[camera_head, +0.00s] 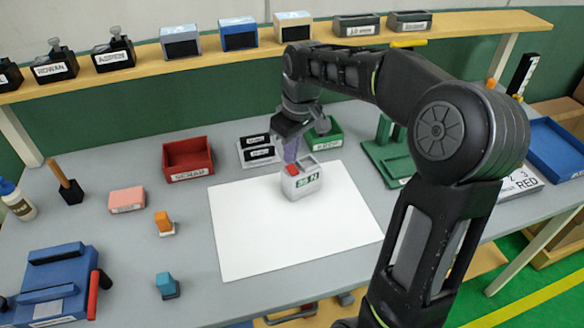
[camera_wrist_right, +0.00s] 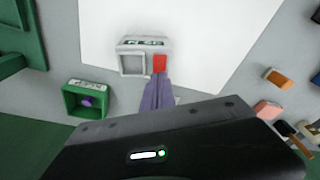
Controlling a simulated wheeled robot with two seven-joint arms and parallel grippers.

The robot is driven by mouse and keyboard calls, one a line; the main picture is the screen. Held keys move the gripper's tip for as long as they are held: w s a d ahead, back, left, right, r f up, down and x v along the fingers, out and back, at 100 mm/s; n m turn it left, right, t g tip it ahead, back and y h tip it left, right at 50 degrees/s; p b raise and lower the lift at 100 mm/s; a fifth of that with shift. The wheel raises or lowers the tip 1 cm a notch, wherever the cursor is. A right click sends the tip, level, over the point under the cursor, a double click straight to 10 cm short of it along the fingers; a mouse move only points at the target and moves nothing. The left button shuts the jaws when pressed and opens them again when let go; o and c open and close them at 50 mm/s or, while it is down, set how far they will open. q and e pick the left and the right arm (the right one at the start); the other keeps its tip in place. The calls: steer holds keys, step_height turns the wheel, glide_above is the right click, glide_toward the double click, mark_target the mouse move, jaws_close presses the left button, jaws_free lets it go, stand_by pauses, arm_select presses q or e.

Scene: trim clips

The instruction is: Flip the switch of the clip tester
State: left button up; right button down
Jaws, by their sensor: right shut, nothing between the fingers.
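The clip tester (camera_head: 302,182) is a small light grey box with a green-lettered label on its front. It stands upright at the back of a white sheet (camera_head: 270,245). Its red switch (camera_head: 292,170) is on top, at the left in the head view; in the right wrist view the switch (camera_wrist_right: 159,63) sits beside a square recess (camera_wrist_right: 132,64). My right gripper (camera_head: 291,157) is shut and empty, its purple fingertips (camera_wrist_right: 158,82) pointing down at the switch. The tips look very close to the switch; I cannot tell whether they touch it. My left gripper is not in view.
A red bin (camera_head: 187,160) and a green bin (camera_head: 327,133) stand behind the sheet. A green fixture (camera_head: 388,160) is at the right. Orange and blue clips (camera_head: 166,284), a pink block (camera_head: 127,200) and a blue fixture (camera_head: 50,290) lie left. The sheet's front is clear.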

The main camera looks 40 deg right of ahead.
mark_target(291, 167)
steer(key=shift+f+b, duration=0.7)
steer(key=shift+f, duration=0.25)
stand_by(0.6)
steer(key=shift+r, duration=0.1)
steer(key=shift+r+p, duration=2.8)
steer(key=shift+r, duration=0.65)
